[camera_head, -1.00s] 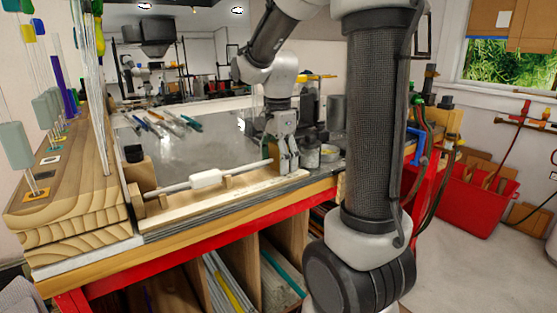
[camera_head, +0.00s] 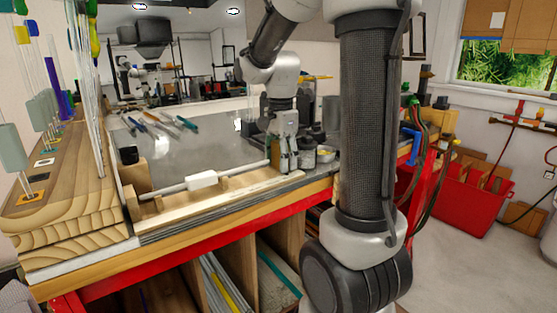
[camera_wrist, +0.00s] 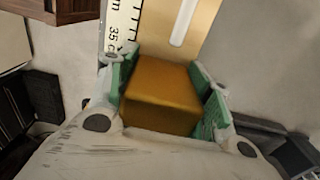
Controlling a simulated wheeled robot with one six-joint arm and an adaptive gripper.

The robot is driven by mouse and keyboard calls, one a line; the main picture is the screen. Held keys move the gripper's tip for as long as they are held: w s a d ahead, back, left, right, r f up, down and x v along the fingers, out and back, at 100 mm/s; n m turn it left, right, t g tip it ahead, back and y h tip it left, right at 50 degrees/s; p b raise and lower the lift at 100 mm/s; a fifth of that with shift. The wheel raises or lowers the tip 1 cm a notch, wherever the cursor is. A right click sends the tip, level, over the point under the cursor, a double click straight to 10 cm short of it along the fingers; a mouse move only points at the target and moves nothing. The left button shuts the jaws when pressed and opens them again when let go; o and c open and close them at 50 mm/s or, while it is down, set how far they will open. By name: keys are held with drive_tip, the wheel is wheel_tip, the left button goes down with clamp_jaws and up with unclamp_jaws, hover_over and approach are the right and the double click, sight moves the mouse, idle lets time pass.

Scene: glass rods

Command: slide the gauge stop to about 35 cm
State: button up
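The gauge stop is a golden-brown block (camera_wrist: 163,92) in the wrist view. My gripper (camera_wrist: 166,88) has a green-padded finger on each side of it, and the block fills the space between the pads. A white scale (camera_wrist: 112,30) with a "35 cm" mark runs just beyond the left fingertip, close to the block's far end. In the head view my gripper (camera_head: 286,165) points down at the right end of the wooden gauge board (camera_head: 235,195). The block shows there only as a small brown patch by the fingers.
A rod with a white sleeve (camera_head: 202,180) lies on wooden supports along the board, its right end near my gripper. Jars (camera_head: 307,152) stand close to the gripper's right. Several coloured tools (camera_head: 155,122) lie on the grey bench top. Upright rods stand in the wooden block (camera_head: 65,190) at left.

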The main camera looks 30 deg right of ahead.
drive_tip(key=o, duration=0.5)
drive_tip(key=shift+c, duration=0.2)
wheel_tip(320, 180, up, 12)
drive_tip(key=shift+r, duration=0.1)
idle(0.4)
